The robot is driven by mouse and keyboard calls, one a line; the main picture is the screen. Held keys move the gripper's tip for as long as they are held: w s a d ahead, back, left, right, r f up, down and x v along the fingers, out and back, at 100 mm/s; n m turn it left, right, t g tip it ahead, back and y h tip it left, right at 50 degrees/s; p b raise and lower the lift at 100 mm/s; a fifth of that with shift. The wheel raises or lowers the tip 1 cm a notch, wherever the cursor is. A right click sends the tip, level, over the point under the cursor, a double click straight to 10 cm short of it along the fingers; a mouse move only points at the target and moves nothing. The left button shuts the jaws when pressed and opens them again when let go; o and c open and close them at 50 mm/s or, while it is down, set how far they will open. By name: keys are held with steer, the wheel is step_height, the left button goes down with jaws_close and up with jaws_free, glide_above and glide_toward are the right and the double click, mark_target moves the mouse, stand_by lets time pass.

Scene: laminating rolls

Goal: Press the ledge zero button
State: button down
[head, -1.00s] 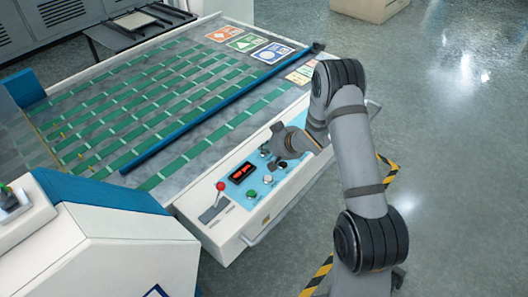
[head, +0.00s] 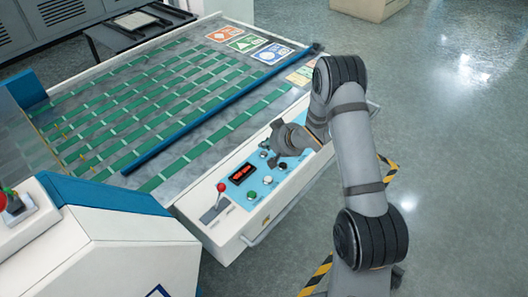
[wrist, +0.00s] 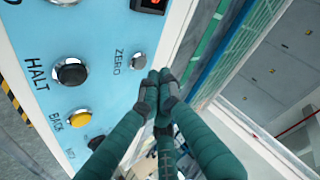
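The control panel (wrist: 105,35) is light blue. Its small grey button (wrist: 138,61) labelled ZERO shows in the wrist view, up and left of my fingertips. My gripper (wrist: 159,88) has its dark green fingers together, empty, with the tips close to that button and apart from it in the picture. Whether they touch the panel I cannot tell. In the head view my gripper (head: 279,158) is over the far part of the panel and hides some of it. The red-lit display (head: 243,174) is on the panel.
A black HALT button (wrist: 70,72) and a yellow BACK button (wrist: 80,118) are near the ZERO button. A red-knobbed lever (head: 221,187) and a green button (head: 251,195) are at the panel's near end. A blue bar (head: 210,112) runs along the green-striped table.

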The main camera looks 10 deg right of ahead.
mark_target(266, 154)
steer(key=shift+r+p, duration=1.65)
steer(key=shift+r, duration=0.7)
steer(key=shift+d, duration=0.1)
